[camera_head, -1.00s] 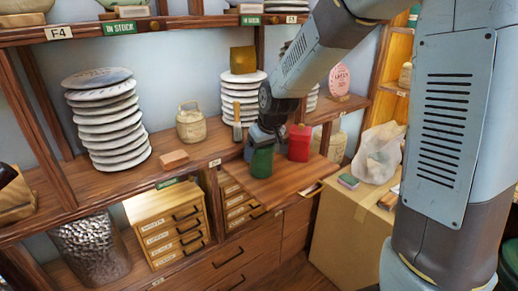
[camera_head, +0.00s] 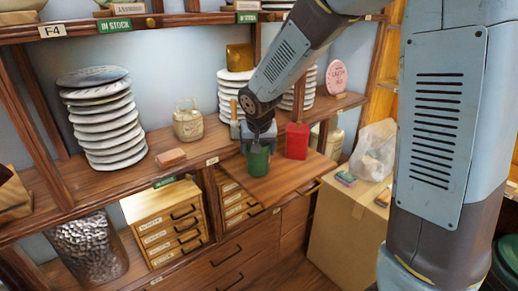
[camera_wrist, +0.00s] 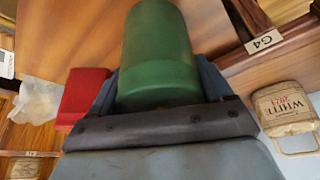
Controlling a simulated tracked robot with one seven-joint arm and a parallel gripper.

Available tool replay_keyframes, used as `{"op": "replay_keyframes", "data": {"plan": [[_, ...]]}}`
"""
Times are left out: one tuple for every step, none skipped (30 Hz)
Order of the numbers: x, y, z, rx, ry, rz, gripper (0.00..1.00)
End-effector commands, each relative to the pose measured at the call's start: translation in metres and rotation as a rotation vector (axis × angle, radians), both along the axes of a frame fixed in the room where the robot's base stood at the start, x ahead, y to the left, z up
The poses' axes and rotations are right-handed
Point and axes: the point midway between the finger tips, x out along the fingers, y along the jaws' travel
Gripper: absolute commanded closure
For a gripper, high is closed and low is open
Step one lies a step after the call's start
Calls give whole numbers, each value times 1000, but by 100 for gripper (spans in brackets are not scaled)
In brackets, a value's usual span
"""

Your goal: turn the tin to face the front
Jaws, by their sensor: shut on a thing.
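A green cylindrical tin (camera_head: 258,161) stands on the brown wooden board that juts out from the shelf. My gripper (camera_head: 257,141) comes down on it from above and is shut on its upper part. In the wrist view the green tin (camera_wrist: 158,45) lies between my two fingers (camera_wrist: 158,88), one on each side. The side of the tin I see is plain green, with a paler band near the gripper. I see no label on it, and its far side is hidden.
A red box-like container (camera_head: 297,141) stands close to the right of the tin. The board's front (camera_head: 275,190) is clear. A cardboard box (camera_head: 345,220) is at right.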

Motion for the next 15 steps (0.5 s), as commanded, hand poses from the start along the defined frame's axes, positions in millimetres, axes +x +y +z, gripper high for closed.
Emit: {"op": "replay_keyframes", "data": {"plan": [[0, 1, 0, 0, 0, -28, 52], [0, 1, 0, 0, 0, -47, 52], [0, 1, 0, 0, 0, -73, 52], [0, 1, 0, -1, -1, -92, 52], [0, 0, 0, -1, -1, -114, 52], [0, 0, 0, 1, 0, -143, 52], [0, 0, 0, -1, 0, -164, 52], [0, 0, 1, 0, -1, -185, 52], [0, 0, 0, 1, -1, -216, 52], [0, 0, 0, 0, 0, -240, 52], [0, -1, 0, -1, 0, -264, 52], [0, -1, 0, 0, 0, -295, 52], [0, -1, 0, 0, 0, -321, 52], [0, -1, 0, -2, 1, -347, 52], [0, -1, 0, -1, 0, -381, 52]]}}
